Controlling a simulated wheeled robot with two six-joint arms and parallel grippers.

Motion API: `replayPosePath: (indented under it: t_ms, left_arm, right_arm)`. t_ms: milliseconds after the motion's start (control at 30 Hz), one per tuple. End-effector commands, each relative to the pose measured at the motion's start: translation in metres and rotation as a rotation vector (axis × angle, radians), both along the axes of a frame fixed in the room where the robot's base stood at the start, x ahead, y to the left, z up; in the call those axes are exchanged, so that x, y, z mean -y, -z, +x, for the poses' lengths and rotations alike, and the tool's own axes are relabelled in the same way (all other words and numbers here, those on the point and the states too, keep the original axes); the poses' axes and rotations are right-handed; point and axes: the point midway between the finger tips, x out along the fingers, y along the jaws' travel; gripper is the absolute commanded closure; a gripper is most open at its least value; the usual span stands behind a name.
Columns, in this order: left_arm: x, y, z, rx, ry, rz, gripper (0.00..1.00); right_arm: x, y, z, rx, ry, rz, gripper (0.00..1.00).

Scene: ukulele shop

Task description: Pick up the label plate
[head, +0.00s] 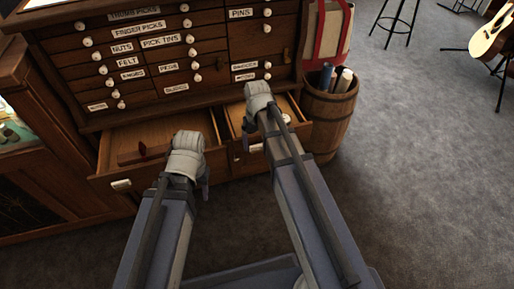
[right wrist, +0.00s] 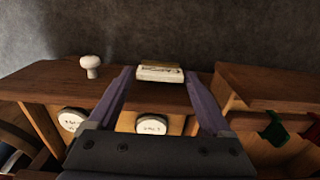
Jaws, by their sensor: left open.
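A white label plate (right wrist: 160,73) with a brass-coloured top edge sits on the wooden drawer front in the right wrist view; its lettering is too small to read. In the head view a pale plate (head: 256,147) shows on the front of the open right drawer. My right gripper (right wrist: 159,77) is open, its purple fingers on either side of the plate with gaps and nothing held. Its fingers are mostly hidden behind my arm in the head view. My left gripper (head: 204,190) is open near the left drawer's front, largely hidden by its wrist.
Two low drawers of the cabinet stand open; the left drawer (head: 118,140) holds a dark wooden piece. Round white lettered discs (right wrist: 151,124) lie in the right drawer behind its front. A white knob (right wrist: 91,62) is left of the plate. A barrel (head: 330,112) stands right.

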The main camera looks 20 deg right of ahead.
Motion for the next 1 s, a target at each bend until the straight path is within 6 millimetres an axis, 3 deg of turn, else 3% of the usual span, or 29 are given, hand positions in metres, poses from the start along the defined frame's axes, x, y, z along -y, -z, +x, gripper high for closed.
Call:
replayPosePath:
  t_ms: [67,567,1000]
  left_arm:
    - [0.000,0.000,0.000,0.000,0.000,0.000,0.50]
    - [0.000,0.000,0.000,0.000,0.000,0.000,0.50]
    - [0.000,-0.010,0.000,0.000,0.000,-0.001,0.50]
  right_arm:
    - [0.000,0.000,0.000,0.000,0.000,0.000,0.27]
    - [0.000,0.000,0.000,0.000,0.000,0.000,0.82]
    - [0.000,-0.010,0.000,0.000,0.000,0.000,0.82]
